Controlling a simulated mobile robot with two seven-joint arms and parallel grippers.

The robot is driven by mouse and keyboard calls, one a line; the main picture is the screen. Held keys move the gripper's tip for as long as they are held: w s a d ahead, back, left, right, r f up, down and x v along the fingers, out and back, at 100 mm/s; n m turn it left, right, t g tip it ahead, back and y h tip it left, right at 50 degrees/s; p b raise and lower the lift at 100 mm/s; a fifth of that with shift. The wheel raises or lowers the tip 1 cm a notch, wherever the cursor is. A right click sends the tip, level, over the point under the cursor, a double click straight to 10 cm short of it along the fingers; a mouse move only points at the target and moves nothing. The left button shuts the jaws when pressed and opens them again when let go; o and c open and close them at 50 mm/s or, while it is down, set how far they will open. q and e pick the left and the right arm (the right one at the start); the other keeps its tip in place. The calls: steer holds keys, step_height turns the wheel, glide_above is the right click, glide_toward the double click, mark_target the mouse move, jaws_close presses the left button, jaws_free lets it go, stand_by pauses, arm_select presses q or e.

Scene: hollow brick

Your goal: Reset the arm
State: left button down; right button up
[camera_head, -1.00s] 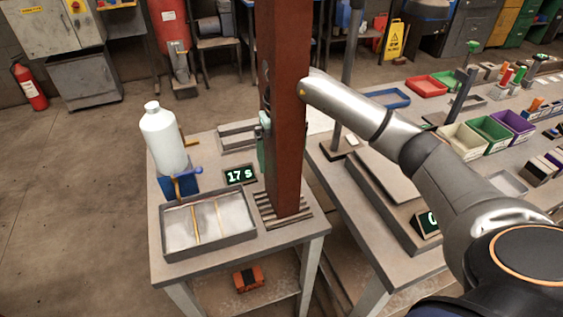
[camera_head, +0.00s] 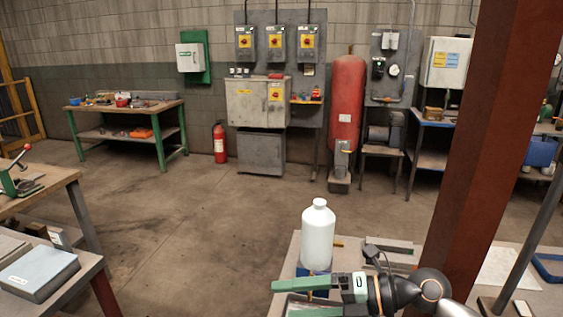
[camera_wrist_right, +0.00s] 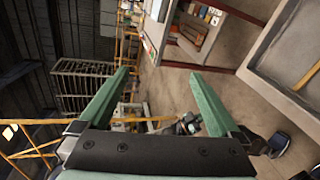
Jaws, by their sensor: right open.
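My right gripper (camera_head: 281,298) comes in at the bottom of the head view and points left. Its two green fingers are apart with nothing between them. It hangs over the front of a grey work table (camera_head: 288,268), in front of a white bottle (camera_head: 317,238). The right wrist view shows the same open fingers (camera_wrist_right: 160,74), with empty space between them. The gripper hides the lower part of the bottle's blue holder. My left gripper is in neither view.
A red-brown steel column (camera_head: 490,150) stands close on the right. A tray (camera_wrist_right: 262,78) shows at the right of the wrist view. Another table with a grey block (camera_head: 40,272) is at lower left. The floor (camera_head: 190,215) between is clear.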

step_height(320, 180, up, 6)
steer(key=a+r+m+t+y, duration=0.1)
steer(key=m+t+y, duration=0.3)
steer(key=t, duration=0.1)
steer(key=w+d+m+t+h, duration=0.4)
steer(key=d+m+t+h, duration=0.8)
steer(key=m, duration=0.6)
steer(key=s+d+f+m+g+h, duration=0.2)
steer(key=s+d+f+m, duration=0.1)
steer(key=f, duration=0.3)
steer(key=s+d+f+m+g+h, duration=0.2)
steer(key=d+f+m+g+h, duration=0.1)
steer(key=f, duration=0.4)
steer(key=s+d+f+m+g+h, duration=0.3)
steer(key=f+m, duration=0.1)
steer(key=f, duration=0.2)
steer(key=shift+s+f+m, duration=0.35)
steer(key=shift+m, duration=0.05)
steer(key=s+a+f+g+y, duration=0.1)
steer(key=s+f+g, duration=0.3)
steer(key=s, duration=0.4)
steer(key=s+f+g+y, duration=0.1)
steer(key=s+f+g, duration=0.3)
steer(key=s, duration=0.4)
steer(key=w+a+f+t+y+p, duration=0.1)
steer(key=w+a+f+t+p, duration=0.2)
steer(key=f, duration=0.5)
steer(key=shift+w+a+f+m+t+y, duration=0.25)
steer(key=shift+w+a+m+t, duration=0.2)
steer(key=shift+a+t, duration=0.65)
